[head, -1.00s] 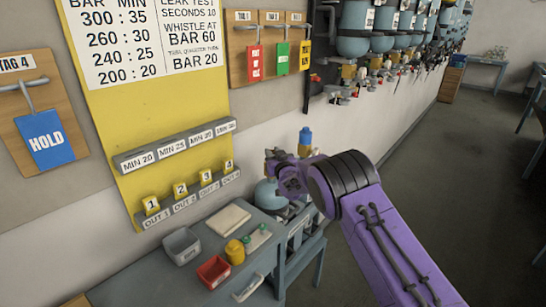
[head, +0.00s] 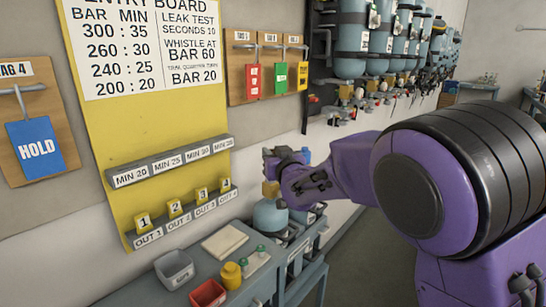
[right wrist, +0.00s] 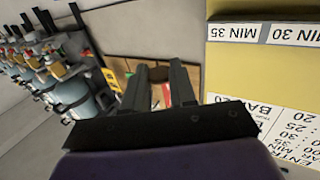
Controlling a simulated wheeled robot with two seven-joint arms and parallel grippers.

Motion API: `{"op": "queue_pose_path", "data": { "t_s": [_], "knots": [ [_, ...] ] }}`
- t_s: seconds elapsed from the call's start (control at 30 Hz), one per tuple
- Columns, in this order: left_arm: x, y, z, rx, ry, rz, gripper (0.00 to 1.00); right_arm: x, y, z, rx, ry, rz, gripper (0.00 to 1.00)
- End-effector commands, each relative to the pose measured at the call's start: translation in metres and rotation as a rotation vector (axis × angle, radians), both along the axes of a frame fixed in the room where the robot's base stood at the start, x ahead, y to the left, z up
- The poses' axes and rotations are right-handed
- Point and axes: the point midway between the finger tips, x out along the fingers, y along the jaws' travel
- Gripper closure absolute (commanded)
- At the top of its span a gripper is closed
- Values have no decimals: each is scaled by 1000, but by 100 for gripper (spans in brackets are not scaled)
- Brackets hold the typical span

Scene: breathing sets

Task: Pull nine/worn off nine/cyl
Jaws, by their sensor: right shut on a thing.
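A light blue cylinder (head: 270,217) with a brass-coloured valve (head: 270,189) stands at the far right end of the bench in the head view. My right gripper (head: 272,161) is above that valve, in front of the wall. It is shut on a small dark brown thing (right wrist: 160,97), seen between its fingers in the right wrist view. I cannot tell for sure whether this is the worn part. The held thing is too small to make out in the head view. My left gripper is not in view.
The grey bench (head: 205,262) holds a grey bin (head: 174,268), a red bin (head: 208,294), a yellow pot (head: 231,275) and a pale pad (head: 225,243). A yellow board (head: 110,120) hangs on the wall. More cylinders (head: 352,40) hang at the back.

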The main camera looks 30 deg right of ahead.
Motion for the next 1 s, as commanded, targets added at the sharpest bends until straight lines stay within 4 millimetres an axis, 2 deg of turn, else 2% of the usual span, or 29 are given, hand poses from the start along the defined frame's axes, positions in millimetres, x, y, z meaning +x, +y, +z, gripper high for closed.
{"op": "queue_pose_path", "data": {
  "t_s": [0.6, 1.0],
  "knots": [
    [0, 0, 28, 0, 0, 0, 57, 1, 0, 32, 1, -1, 0, 100],
    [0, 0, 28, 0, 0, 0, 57, 1, 0, 32, 1, -1, 0, 100]
  ]
}}
